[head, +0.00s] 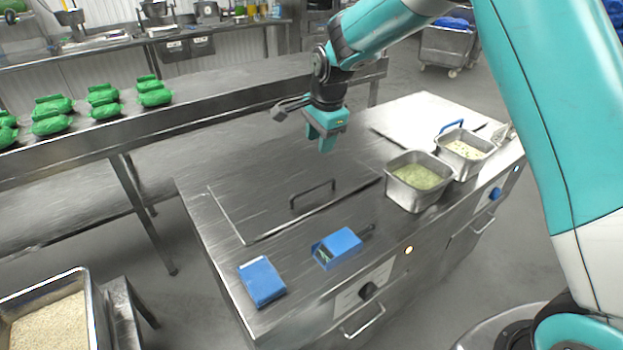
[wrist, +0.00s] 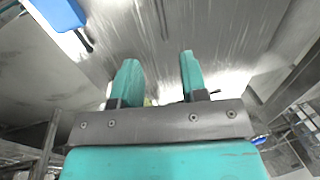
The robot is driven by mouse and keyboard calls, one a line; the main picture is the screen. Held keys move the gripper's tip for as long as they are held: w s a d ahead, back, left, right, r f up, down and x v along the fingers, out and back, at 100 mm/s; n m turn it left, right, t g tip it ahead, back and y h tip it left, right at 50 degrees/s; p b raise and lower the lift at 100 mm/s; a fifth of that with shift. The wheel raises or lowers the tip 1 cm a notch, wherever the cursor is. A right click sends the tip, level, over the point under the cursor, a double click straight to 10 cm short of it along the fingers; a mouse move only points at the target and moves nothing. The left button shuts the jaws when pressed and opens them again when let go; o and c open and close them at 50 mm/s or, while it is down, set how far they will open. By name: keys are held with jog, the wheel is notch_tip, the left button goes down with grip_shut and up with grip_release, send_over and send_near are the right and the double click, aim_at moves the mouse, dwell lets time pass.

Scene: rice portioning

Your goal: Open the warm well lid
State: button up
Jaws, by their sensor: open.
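The warm well lid (head: 270,200) is a flat steel panel set in the counter top, lying shut.
Two steel pans, one with green food (head: 418,177) and one with pale food (head: 466,149), stand right of the lid. A blue box (head: 338,248) and a blue pad (head: 262,282) lie along the front edge. Green bundles (head: 52,116) sit on the bench behind.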

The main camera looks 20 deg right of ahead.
aim_at(312, 187)
jog(key=w+f+p, duration=0.1)
jog(key=f, duration=0.4)
jog(key=w+f+p, duration=0.1)
jog(key=f, duration=0.4)
jog(key=a+f+p, duration=0.1)
jog(key=f, duration=0.4)
jog(key=shift+w+f+p, duration=0.1)
jog(key=shift+w+p, duration=0.3)
jog(key=shift+c, duration=0.4)
grip_shut()
